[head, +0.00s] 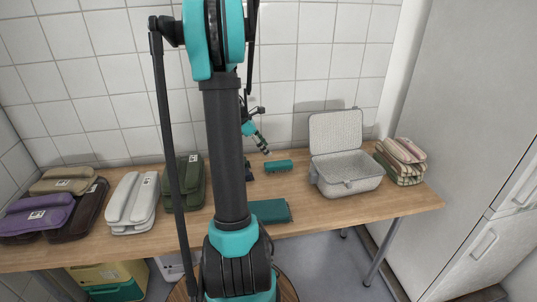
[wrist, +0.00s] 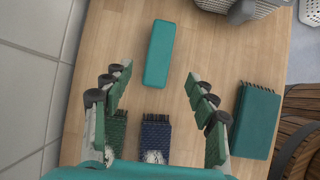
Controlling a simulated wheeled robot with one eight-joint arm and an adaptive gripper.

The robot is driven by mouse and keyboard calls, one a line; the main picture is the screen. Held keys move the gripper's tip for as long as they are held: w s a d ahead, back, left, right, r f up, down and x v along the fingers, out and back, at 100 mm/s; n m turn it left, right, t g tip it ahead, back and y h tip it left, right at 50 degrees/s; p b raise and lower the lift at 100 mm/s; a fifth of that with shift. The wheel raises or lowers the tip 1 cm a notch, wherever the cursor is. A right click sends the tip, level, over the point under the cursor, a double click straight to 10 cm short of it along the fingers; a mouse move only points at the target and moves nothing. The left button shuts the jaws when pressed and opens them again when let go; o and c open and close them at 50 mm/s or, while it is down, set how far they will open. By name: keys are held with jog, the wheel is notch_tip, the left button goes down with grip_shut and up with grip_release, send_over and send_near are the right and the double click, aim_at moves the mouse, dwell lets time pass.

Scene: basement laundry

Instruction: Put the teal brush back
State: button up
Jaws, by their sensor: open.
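A small teal block (wrist: 158,53), seemingly the teal brush, lies on the table; no bristles show on its top. It also shows in the head view (head: 278,165) near the wall, left of the open case. A larger teal piece (wrist: 255,120) with dark bristles along one edge lies closer to the front edge, right of my arm in the head view (head: 272,211). My gripper (wrist: 160,74) is open and empty, its fingertips pointing towards the small teal block. In the head view my gripper (head: 262,146) hangs above the table, up and left of that block.
A navy bristled piece (wrist: 155,138) and a green one (wrist: 115,135) lie below the fingers in the wrist view. An open pale case (head: 348,170) and folded cloths (head: 401,160) stand right. Pouches (head: 132,200) fill the left. The tiled wall (head: 290,60) bounds the back.

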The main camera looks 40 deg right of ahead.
jog(key=s+a+m+t+y, duration=0.2)
jog(key=a+m+t, duration=0.25)
jog(key=a, duration=1.55)
jog(key=s+a+f+m+t+y, duration=0.1)
jog(key=s+a+m, duration=0.3)
jog(key=a, duration=0.5)
jog(key=s+a+f+m+t+y, duration=0.1)
jog(key=s+a+f+m+y, duration=0.1)
jog(key=s+a, duration=0.4)
jog(key=a+m, duration=0.1)
jog(key=a, duration=0.3)
jog(key=shift+a+f+m+t+y, duration=0.25)
jog(key=shift+m+t+y, duration=0.1)
jog(key=shift+y, duration=0.05)
jog(key=shift+d, duration=0.1)
